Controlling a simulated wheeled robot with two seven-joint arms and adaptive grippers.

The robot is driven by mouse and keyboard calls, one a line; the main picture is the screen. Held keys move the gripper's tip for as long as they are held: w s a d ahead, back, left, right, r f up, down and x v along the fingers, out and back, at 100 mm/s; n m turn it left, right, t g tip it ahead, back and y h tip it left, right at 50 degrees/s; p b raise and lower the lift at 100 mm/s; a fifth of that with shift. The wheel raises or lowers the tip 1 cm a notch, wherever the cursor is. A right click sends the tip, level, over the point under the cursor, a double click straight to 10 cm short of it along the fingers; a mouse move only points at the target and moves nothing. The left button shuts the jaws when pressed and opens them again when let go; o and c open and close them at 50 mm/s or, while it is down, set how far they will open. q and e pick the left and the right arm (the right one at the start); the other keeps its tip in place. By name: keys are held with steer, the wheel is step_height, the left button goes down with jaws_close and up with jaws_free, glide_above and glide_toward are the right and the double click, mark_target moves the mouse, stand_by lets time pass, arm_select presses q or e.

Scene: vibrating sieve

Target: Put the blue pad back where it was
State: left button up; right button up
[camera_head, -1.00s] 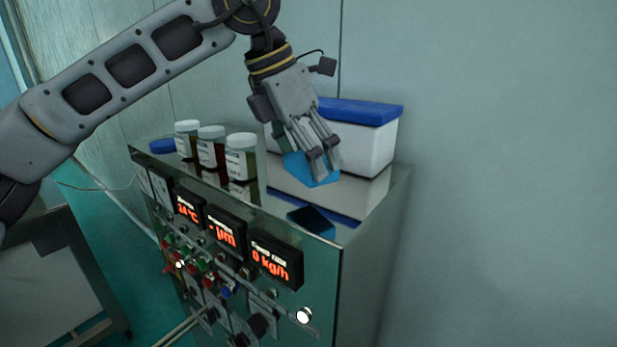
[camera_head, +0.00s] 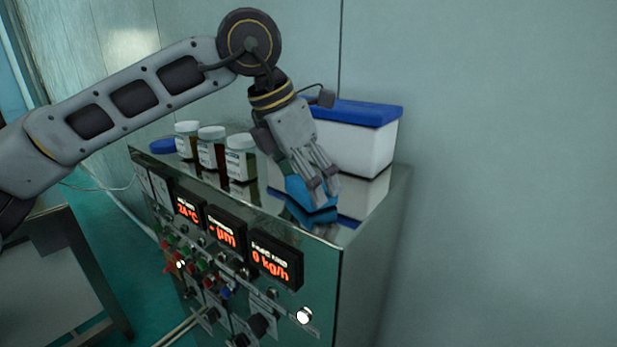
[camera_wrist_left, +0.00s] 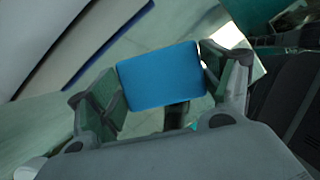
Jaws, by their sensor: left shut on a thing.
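The blue pad (camera_head: 300,194) is in my left gripper (camera_head: 325,190), low over the shiny top of the control cabinet (camera_head: 349,229). In the left wrist view the blue pad (camera_wrist_left: 160,76) sits between the two fingers of the left gripper (camera_wrist_left: 165,85), which are shut on its sides. The pad's reflection shows right under it, and I cannot tell whether it touches the surface. Fingers hide part of the pad in the head view. My right gripper is not in view.
A white box with a blue lid (camera_head: 362,138) stands behind the gripper. Several lidded jars (camera_head: 211,148) stand in a row to the left, beside a round blue lid (camera_head: 162,146). The cabinet front has red displays (camera_head: 270,262) and knobs. The front right corner of the top is clear.

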arm_select(q)
steer(key=shift+f, duration=0.1)
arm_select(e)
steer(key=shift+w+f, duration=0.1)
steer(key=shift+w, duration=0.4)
arm_select(q)
steer(key=o, duration=1)
steer(key=shift+c, duration=0.2)
steer(key=shift+r, duration=0.2)
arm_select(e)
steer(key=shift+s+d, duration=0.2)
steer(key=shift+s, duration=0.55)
arm_select(q)
steer(key=v, duration=1.1)
steer(key=shift+r, duration=0.4)
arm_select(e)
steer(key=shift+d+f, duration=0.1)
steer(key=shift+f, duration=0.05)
arm_select(q)
steer(key=shift+s+a, duration=0.1)
